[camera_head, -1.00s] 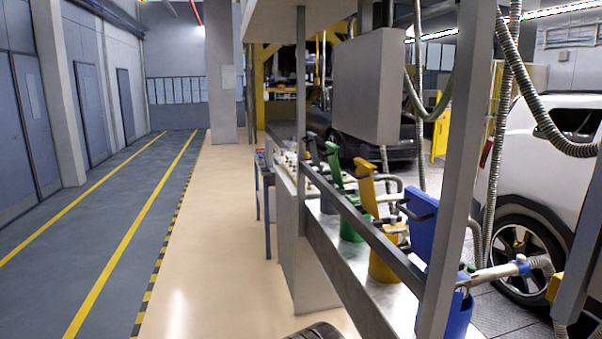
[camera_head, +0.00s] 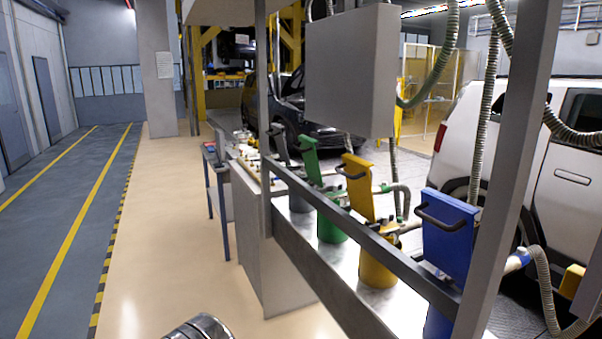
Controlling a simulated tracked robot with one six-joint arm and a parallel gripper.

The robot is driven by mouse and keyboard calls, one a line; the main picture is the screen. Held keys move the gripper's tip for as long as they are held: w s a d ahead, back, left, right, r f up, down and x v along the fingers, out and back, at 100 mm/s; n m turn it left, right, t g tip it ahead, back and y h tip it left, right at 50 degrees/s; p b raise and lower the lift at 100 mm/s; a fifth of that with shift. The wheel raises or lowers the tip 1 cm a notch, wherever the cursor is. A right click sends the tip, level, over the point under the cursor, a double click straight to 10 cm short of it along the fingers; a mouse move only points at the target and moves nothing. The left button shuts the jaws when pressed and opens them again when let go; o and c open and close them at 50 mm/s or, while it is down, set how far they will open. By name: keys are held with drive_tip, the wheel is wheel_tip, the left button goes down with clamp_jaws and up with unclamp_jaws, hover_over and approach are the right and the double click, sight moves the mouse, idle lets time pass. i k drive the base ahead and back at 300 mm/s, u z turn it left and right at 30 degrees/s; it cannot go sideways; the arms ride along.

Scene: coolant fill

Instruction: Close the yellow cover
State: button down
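The yellow cover (camera_head: 359,188) stands raised, tilted up above its yellow container (camera_head: 377,272), with a dark handle on its face. A grey rail passes in front of them and hides part of the container. A green raised cover (camera_head: 308,160) with a green container (camera_head: 332,229) is to the left and farther back. A blue raised cover (camera_head: 448,230) is to the right and nearer, its container (camera_head: 438,322) partly hidden behind the post and rail. My gripper is not in view.
The grey post (camera_head: 508,170) and slanting rail (camera_head: 350,220) stand between me and the containers. A grey box (camera_head: 350,70) hangs above, with hoses nearby. A white car (camera_head: 570,170) is at right. The beige floor (camera_head: 175,240) at left is clear.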

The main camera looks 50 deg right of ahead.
sight(356, 173)
drive_tip(key=i, duration=1)
drive_tip(key=z, duration=0.15)
